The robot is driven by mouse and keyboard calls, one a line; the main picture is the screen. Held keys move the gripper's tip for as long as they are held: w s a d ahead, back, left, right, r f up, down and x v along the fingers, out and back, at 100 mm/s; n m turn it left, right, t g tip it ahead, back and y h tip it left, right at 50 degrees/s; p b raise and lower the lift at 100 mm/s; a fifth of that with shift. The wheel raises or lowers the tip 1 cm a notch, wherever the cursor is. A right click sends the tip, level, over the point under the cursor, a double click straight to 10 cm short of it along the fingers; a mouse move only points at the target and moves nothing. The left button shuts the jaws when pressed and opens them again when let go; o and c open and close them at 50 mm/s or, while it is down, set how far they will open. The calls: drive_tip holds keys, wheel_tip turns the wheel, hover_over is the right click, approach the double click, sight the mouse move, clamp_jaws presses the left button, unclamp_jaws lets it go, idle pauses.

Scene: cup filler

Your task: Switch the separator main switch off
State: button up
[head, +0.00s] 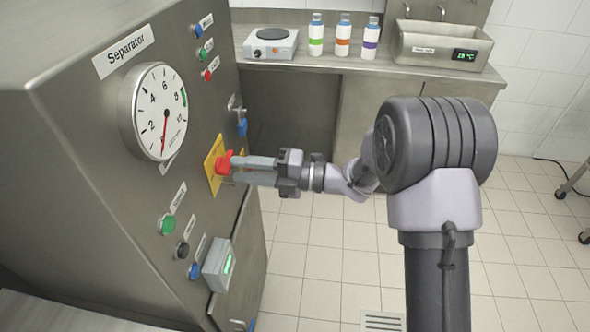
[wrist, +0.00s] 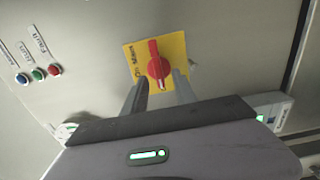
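The main switch is a red rotary knob (wrist: 158,66) on a yellow plate (wrist: 133,52), fixed to the steel front of the separator (head: 70,150). In the wrist view its grip bar stands nearly upright in the picture, with a pale mark at the lower end. The knob also shows in the head view (head: 224,162). My gripper (wrist: 161,79) is open, its two fingers apart on either side of the lower part of the knob. In the head view my gripper (head: 236,167) reaches the plate from the right. Whether a finger touches the knob cannot be told.
A round gauge (head: 160,112) sits above the switch. Push buttons (head: 168,225) and a small box with a green light (head: 218,265) sit below it. A counter (head: 340,65) with bottles and a hot plate stands behind.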

drive_tip(key=s+d+p, duration=0.1)
drive_tip(key=d+p, duration=0.3)
drive_tip(key=d, duration=1.1)
drive_tip(key=shift+s, duration=0.1)
